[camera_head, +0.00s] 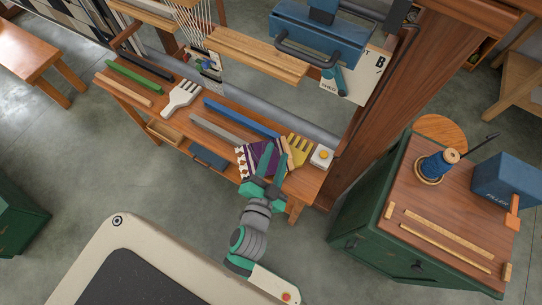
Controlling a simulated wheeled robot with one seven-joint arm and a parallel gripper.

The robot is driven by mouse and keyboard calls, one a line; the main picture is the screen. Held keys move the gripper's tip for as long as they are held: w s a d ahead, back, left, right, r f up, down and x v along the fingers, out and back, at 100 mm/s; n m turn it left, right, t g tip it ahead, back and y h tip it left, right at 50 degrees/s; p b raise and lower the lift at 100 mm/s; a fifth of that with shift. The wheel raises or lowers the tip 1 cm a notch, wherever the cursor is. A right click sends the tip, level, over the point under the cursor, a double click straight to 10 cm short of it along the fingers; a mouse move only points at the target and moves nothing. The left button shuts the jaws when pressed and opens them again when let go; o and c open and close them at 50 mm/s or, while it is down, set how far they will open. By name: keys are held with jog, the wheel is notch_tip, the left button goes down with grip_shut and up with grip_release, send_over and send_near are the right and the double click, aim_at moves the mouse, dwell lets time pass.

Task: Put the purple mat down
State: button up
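The purple mat (246,161), with a white zigzag pattern, is at the right end of the long wooden bench (300,184). My green gripper (274,158) is right at the mat and covers part of it. The fingers seem to lie over or around the mat's right side. I cannot tell whether they are closed on it, or whether the mat rests on the wood or is held just above it.
A yellow comb (299,149) and a small white box with a yellow top (321,156) sit close right of my gripper. A blue bar (240,117) and a grey bar (220,132) lie to the left. A wooden loom post (375,110) rises at the right.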

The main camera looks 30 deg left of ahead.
jog(key=w+a+r+n+g+y, duration=0.3)
jog(key=w+a+r+n+y, duration=0.25)
jog(key=a, duration=0.55)
jog(key=w+a+r+n+g+y, duration=0.25)
jog(key=w+a+r+y, duration=0.3)
jog(key=a+r, duration=0.35)
jog(key=n+g+h, duration=0.6)
jog(key=g+h, duration=0.5)
jog(key=h, duration=0.3)
send_over(288, 149)
notch_tip(288, 149, down, 20)
jog(key=shift+d, duration=0.1)
jog(key=shift+f, duration=2.65)
